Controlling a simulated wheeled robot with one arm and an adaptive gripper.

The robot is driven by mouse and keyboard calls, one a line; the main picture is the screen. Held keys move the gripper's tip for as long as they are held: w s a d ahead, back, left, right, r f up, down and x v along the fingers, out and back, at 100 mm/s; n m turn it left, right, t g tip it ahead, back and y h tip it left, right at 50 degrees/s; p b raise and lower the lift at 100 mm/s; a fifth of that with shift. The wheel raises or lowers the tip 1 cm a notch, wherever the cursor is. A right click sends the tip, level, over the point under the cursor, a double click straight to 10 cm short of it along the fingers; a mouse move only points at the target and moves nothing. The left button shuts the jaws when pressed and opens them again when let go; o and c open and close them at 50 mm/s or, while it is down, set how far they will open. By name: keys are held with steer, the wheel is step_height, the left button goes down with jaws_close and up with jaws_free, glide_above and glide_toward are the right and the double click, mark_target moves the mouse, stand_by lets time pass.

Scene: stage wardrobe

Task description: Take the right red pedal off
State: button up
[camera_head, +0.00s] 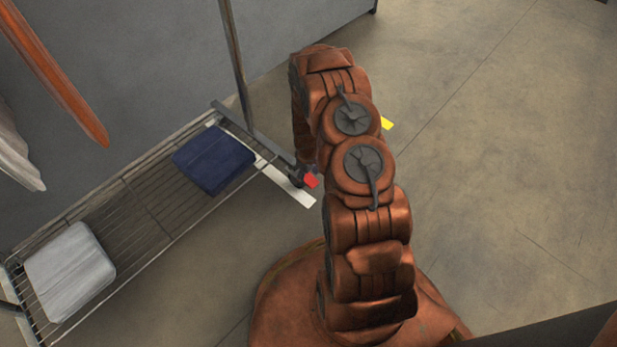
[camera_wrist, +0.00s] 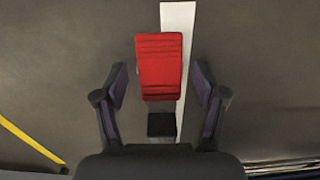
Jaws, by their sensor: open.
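One red pedal (camera_wrist: 160,66) with a ribbed face shows in the wrist view. A black block (camera_wrist: 161,124) sits at its lower end. My gripper (camera_wrist: 160,82) is open, with one dark finger to each side of the pedal and gaps between; depth to it is hard to judge. In the head view the red pedal (camera_head: 311,181) is a small patch beside my arm, near the rack's foot. My arm hides most of the gripper there. No second red pedal shows.
A white strip (camera_head: 299,190) lies on the floor by the wire rack (camera_head: 143,213). The rack's shelf holds folded navy cloth (camera_head: 213,158) and folded grey cloth (camera_head: 69,270). Yellow tape (camera_wrist: 30,141) is at left in the wrist view. Garments hang upper left; right floor is clear.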

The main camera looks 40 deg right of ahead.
steer(key=c, duration=1.1)
steer(key=shift+c, duration=0.2)
steer(key=shift+w+g, duration=0.1)
steer(key=shift+g, duration=0.4)
steer(key=shift+w+f+g+h, duration=0.1)
steer(key=shift+w+g+h, duration=0.2)
steer(key=shift+g, duration=0.6)
steer(key=shift+w+a+f+g+h+b, duration=0.1)
steer(key=shift+g+h+b, duration=0.2)
steer(key=shift+g+b, duration=0.7)
steer(key=shift+g, duration=0.6)
